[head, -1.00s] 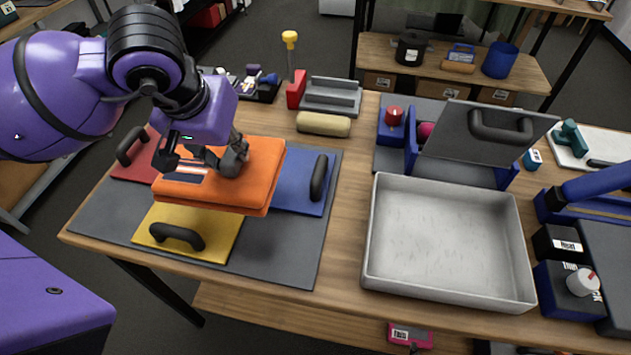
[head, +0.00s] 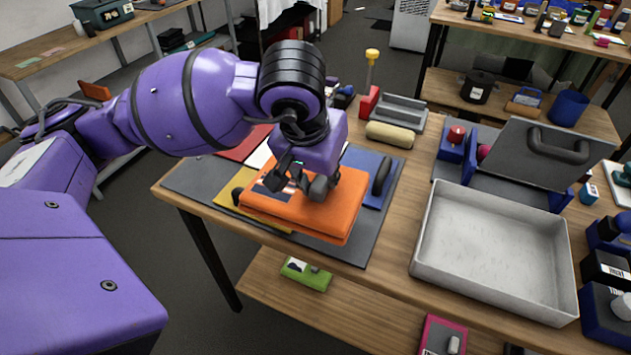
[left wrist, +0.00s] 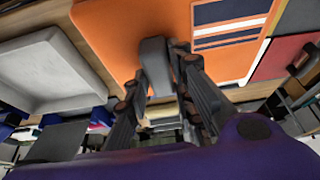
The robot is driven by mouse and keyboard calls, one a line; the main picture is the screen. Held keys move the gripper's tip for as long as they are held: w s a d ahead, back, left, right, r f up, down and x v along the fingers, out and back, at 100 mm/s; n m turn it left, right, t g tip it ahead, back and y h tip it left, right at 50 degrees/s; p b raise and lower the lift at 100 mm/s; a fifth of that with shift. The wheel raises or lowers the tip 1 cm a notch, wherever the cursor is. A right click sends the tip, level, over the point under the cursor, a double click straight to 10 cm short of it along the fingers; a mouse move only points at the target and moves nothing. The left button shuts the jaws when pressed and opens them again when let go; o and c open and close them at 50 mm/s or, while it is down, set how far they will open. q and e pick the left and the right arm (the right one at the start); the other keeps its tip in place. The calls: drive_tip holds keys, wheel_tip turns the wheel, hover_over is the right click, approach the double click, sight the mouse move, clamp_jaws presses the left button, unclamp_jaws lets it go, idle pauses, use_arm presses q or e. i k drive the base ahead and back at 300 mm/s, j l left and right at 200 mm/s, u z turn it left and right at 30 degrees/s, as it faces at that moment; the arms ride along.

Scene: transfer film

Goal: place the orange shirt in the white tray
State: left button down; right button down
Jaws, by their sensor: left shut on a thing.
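The folded orange shirt (head: 330,215), with a striped print, is in my left gripper (head: 318,187) and appears held above the folding board. My left gripper is shut on its edge, and the shirt also fills the upper part of the left wrist view (left wrist: 115,30). The white tray (head: 440,268) stands empty on the table to the right of the shirt, apart from it. A pale tray wall and floor also show at the left of the left wrist view (left wrist: 40,65). My right gripper is not in view.
The folding board (head: 190,180) has coloured panels with black handles; one handle (head: 381,175) rises close to the shirt's right side. A beige roll (head: 389,135) lies behind. A blue stand with a raised grey lid (head: 520,150) is behind the tray. Bare wood separates board and tray.

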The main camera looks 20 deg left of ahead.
sight(488, 251)
drive_tip(key=k+z, duration=0.1)
drive_tip(key=z, duration=0.6)
drive_tip(key=k+l+z, duration=0.1)
drive_tip(key=z, duration=0.25)
drive_tip(key=j+z, duration=0.35)
drive_tip(key=k+j+z, duration=0.1)
drive_tip(key=z, duration=0.3)
drive_tip(key=i+j, duration=0.1)
drive_tip(key=j, duration=0.25)
drive_tip(key=i+j, duration=0.15)
drive_tip(key=j, duration=0.25)
